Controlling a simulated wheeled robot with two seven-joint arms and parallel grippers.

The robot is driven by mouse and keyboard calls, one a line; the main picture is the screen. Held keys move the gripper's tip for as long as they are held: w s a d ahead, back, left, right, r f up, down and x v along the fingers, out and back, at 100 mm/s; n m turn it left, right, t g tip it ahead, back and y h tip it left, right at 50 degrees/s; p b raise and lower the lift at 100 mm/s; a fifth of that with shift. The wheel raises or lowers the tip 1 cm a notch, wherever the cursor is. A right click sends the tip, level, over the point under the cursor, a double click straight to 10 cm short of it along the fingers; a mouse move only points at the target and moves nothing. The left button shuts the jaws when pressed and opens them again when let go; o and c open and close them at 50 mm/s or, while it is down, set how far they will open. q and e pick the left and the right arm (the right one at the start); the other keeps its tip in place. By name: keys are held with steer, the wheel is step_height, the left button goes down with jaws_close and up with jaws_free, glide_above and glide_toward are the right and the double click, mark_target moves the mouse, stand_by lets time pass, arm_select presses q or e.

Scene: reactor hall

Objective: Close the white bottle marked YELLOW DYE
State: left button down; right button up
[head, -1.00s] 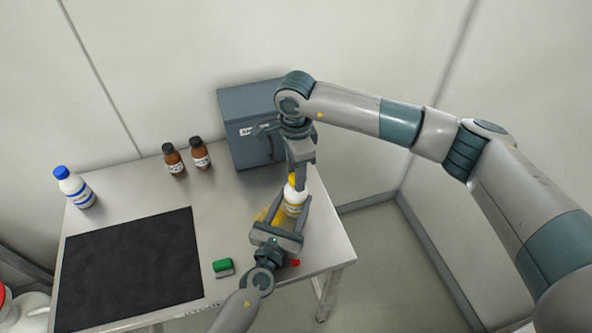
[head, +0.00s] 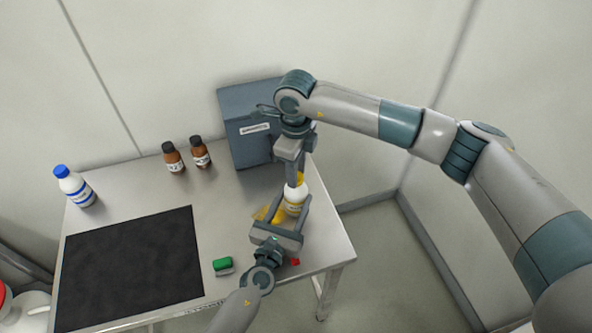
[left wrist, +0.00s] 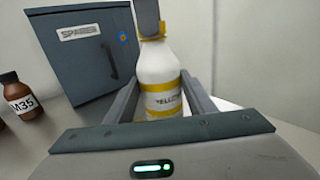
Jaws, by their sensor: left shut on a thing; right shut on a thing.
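The white bottle with yellow bands (head: 294,200) stands upright on the right part of the table. In the left wrist view the bottle (left wrist: 160,82) shows part of its label, "YELLO". My left gripper (head: 289,212) is shut around the bottle's body from the front. My right gripper (head: 298,178) comes down from above and is shut on the yellow cap (head: 300,180) at the bottle's top. The cap is mostly hidden by the right gripper's fingers, so I cannot tell how tightly it sits on the neck.
A grey cabinet (head: 247,125) marked SPARES stands behind. Two brown bottles (head: 187,157), a blue-capped white bottle (head: 75,187), a black mat (head: 130,265), a green-topped block (head: 223,266) and a small red piece (head: 296,262) are on the table. A yellow thing (head: 262,214) lies beside the left gripper.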

steer(key=o, duration=1.3)
steer(key=shift+c, duration=0.2)
steer(key=shift+r, duration=0.1)
step_height(320, 180, up, 12)
arm_select(q)
steer(key=c, duration=0.7)
jaws_free()
steer(key=shift+s, duration=0.1)
